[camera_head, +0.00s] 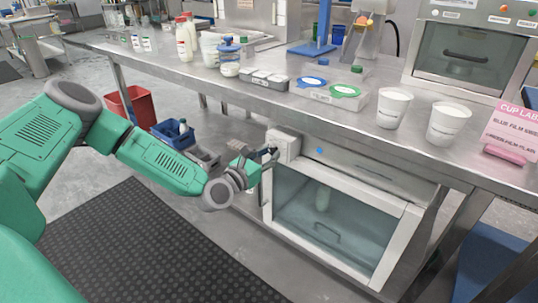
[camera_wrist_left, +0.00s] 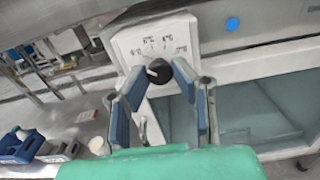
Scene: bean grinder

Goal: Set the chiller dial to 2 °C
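The chiller (camera_head: 335,215) is a glass-fronted cabinet under the steel counter. Its white control box (camera_head: 284,143) is at the upper left corner. In the left wrist view the box face (camera_wrist_left: 140,38) carries printed marks around a black dial (camera_wrist_left: 159,72) with a light pointer line. The numbers are too blurred to read. My left gripper (camera_head: 268,154) is at the front of the box. In the wrist view its blue-padded fingers (camera_wrist_left: 159,68) stand on either side of the dial, open with small gaps; firm contact cannot be made out. My right gripper is not in view.
The counter (camera_head: 420,140) overhangs the chiller, with white cups (camera_head: 393,107), tubs and bottles on top. A blue crate (camera_head: 172,134) and a red bin (camera_head: 128,103) are on the floor to the left. A dark mat (camera_head: 140,240) lies in front.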

